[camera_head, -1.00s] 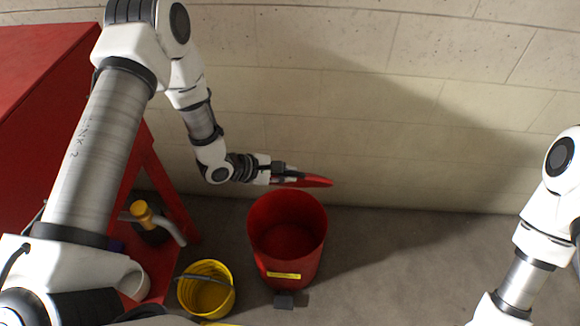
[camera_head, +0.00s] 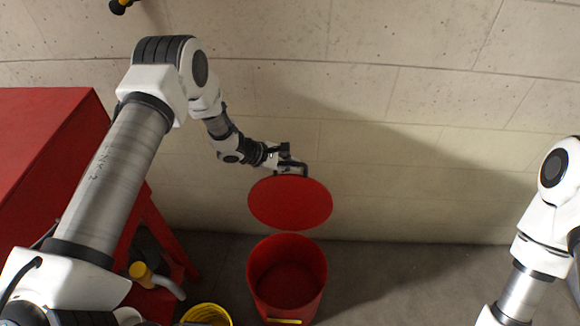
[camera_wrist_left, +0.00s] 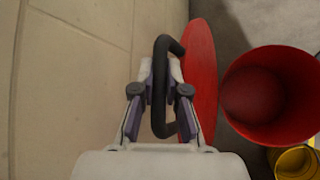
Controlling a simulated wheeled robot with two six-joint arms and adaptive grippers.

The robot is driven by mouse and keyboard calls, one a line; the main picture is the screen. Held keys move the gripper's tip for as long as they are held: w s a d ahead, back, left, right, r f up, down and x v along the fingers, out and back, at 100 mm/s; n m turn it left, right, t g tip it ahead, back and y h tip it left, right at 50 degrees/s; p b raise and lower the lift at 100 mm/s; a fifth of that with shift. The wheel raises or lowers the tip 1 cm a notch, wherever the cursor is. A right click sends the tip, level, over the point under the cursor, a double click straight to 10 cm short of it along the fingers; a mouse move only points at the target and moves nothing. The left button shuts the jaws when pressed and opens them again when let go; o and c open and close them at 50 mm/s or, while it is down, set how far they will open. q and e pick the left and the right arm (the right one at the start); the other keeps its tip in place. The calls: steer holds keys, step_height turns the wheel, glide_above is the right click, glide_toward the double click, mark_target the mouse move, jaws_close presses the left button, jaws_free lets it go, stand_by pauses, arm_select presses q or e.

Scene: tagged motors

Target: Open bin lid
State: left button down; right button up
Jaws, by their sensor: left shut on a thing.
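The red bin (camera_head: 287,305) stands on the floor near the wall, its mouth open and its inside empty. Its round red lid (camera_head: 290,204) is off the bin, held tilted above and behind it with a broad face toward the head camera. My left gripper (camera_head: 293,168) is shut on the lid's black handle at the lid's upper edge. In the left wrist view the handle (camera_wrist_left: 162,85) lies between the fingers, with the lid (camera_wrist_left: 201,75) seen nearly edge-on and the open bin (camera_wrist_left: 233,95) to its right. My right arm shows at the right; its gripper is out of frame.
A yellow bucket (camera_head: 207,315) stands left of the bin. A red table (camera_head: 50,150) with a lower shelf is at the left, holding a yellow-capped item (camera_head: 141,272). The concrete wall (camera_head: 420,110) is close behind. The floor right of the bin is clear.

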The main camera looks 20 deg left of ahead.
arm_select(q)
steer(key=shift+w, duration=0.1)
steer(key=c, duration=1.2)
jaws_free()
steer(key=v, duration=1.2)
steer(key=shift+a, duration=0.1)
